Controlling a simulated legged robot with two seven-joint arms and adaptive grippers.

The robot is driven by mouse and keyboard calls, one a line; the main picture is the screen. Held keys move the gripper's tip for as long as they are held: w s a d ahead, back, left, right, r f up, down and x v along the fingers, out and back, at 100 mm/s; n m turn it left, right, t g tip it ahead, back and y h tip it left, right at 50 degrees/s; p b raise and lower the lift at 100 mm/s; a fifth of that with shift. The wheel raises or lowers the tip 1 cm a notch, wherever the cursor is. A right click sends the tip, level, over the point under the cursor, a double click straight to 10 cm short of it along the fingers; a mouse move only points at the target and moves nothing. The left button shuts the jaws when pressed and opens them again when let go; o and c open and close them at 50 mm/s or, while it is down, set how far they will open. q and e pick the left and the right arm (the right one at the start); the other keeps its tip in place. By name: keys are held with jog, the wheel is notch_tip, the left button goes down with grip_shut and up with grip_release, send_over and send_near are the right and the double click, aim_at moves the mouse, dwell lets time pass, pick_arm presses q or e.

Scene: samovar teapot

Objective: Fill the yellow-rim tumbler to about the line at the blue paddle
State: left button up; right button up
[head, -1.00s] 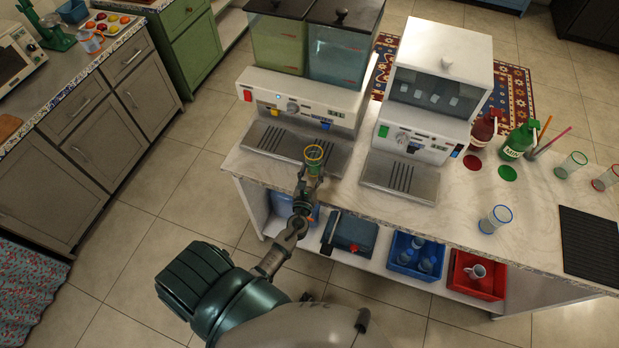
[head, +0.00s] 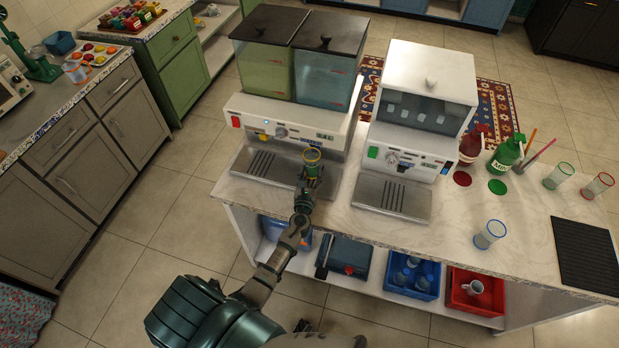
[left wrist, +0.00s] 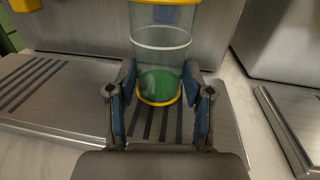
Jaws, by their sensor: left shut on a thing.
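The yellow-rim tumbler (head: 312,155) is a clear cup held upright by my left gripper (head: 311,180), in front of the right side of the two-tank dispenser. In the left wrist view the tumbler (left wrist: 162,50) stands between the fingers of my left gripper (left wrist: 160,100), shut on its lower part. A white line rings the tumbler's wall; green shows at its bottom, and I cannot tell whether that is liquid. The blue paddle (left wrist: 177,14) shows behind the tumbler's upper part; I cannot tell whether they touch. My right gripper is out of view.
The dispenser has a green tank (head: 262,70) and a blue tank (head: 326,78), a yellow paddle (head: 264,136) and a slotted drip tray (head: 262,164). A white ice machine (head: 425,95) stands to the right.

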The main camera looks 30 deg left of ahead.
aim_at(310, 172)
pick_arm(q)
jog(key=shift+w+a, duration=0.1)
jog(key=shift+w, duration=0.1)
dwell(0.3)
jog(key=shift+w+a, duration=0.15)
jog(key=shift+w, duration=0.45)
dwell(1.1)
dwell(2.2)
jog(key=shift+a+p+v, duration=0.15)
jog(key=shift+p+v, duration=0.05)
jog(key=shift+v, duration=1.05)
jog(key=shift+a+p+v, duration=0.1)
jog(key=shift+p+v, duration=0.05)
jog(key=shift+v, duration=1.05)
jog(key=shift+s, duration=0.1)
